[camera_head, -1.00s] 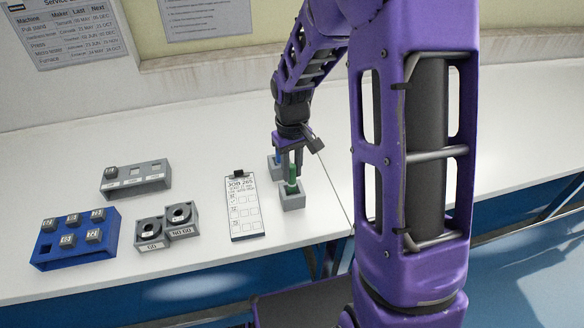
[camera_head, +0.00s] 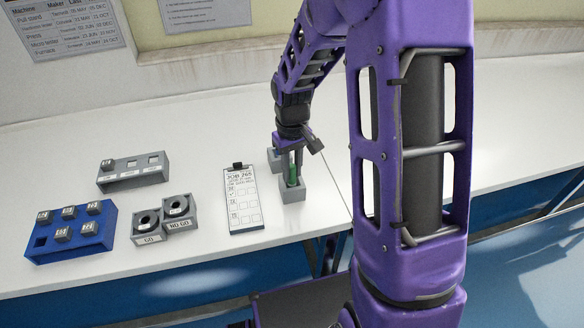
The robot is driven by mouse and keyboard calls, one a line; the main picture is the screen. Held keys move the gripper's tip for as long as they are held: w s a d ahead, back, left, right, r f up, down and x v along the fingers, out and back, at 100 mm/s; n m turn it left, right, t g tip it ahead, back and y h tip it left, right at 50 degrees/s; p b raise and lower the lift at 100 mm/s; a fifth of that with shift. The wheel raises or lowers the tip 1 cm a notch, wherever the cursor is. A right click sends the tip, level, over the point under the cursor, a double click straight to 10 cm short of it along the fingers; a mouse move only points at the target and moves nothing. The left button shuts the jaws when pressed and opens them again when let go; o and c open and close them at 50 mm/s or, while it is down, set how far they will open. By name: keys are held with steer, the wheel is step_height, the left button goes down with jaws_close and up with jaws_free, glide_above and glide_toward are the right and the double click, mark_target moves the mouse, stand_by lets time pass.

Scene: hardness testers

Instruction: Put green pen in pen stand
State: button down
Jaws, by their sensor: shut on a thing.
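The green pen (camera_head: 293,176) stands upright with its lower end inside a small grey pen stand (camera_head: 292,194) on the white bench. My gripper (camera_head: 291,165) points down over the stand and is shut on the upper part of the pen. The fingers and the dark wrist hide the pen's top. A second small grey holder (camera_head: 274,160) sits just behind, partly hidden by the gripper. Whether the pen touches the stand's bottom cannot be seen.
A clipboard (camera_head: 243,200) lies left of the stand. Farther left are grey ring gauges (camera_head: 163,219), a grey slotted block (camera_head: 133,171) and a blue tray (camera_head: 71,235) with several small blocks. The bench's front edge is close to the stand. The bench behind is clear.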

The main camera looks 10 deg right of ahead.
steer(key=c, duration=0.6)
jaws_free()
step_height(320, 180, up, 18)
steer(key=p, duration=0.2)
steer(key=shift+f+p, duration=0.25)
steer(key=shift+p, duration=0.05)
